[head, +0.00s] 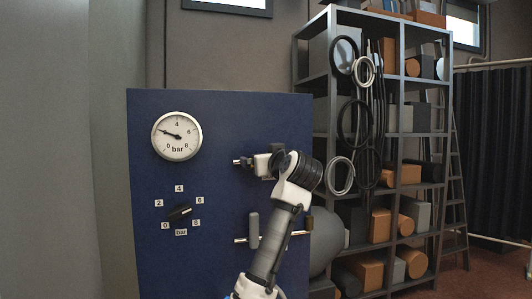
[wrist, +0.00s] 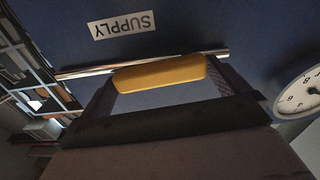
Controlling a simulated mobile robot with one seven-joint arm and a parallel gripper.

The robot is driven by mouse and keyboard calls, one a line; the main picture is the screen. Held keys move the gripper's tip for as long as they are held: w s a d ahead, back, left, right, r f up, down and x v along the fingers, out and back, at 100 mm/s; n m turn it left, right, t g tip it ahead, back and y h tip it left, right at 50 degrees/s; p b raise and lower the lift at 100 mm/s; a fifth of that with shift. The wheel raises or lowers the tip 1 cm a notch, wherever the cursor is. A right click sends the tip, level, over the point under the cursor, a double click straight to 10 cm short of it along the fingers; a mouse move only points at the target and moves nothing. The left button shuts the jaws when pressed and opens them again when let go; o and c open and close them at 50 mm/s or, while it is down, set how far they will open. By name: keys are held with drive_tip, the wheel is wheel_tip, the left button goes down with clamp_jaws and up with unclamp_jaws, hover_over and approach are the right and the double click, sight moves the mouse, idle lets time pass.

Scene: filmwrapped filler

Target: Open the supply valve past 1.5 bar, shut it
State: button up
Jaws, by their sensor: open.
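The supply valve's yellow handle (wrist: 160,73) shows in the wrist view, lying roughly in line with the metal pipe (wrist: 214,54) beside the upside-down SUPPLY label (wrist: 122,25). My gripper (wrist: 165,85) is open, with one finger near each end of the handle; I cannot tell whether they touch it. In the head view my gripper (head: 268,162) is at the upper pipe (head: 238,161) and hides the handle. The round bar gauge (head: 177,136) has its needle pointing left and slightly up, near where 2 would be; its rim also shows in the wrist view (wrist: 300,93).
The blue panel (head: 215,110) also bears a black knob (head: 179,212) with a 0 to 8 bar scale. A lower pipe (head: 241,240) has a grey upright handle (head: 254,230). A loaded shelf (head: 326,120) with hanging hoses stands close on the right.

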drive_tip(key=shift+w+a, duration=0.15)
drive_tip(key=shift+w, duration=0.25)
drive_tip(key=shift+c, duration=0.3)
drive_tip(key=c, duration=1)
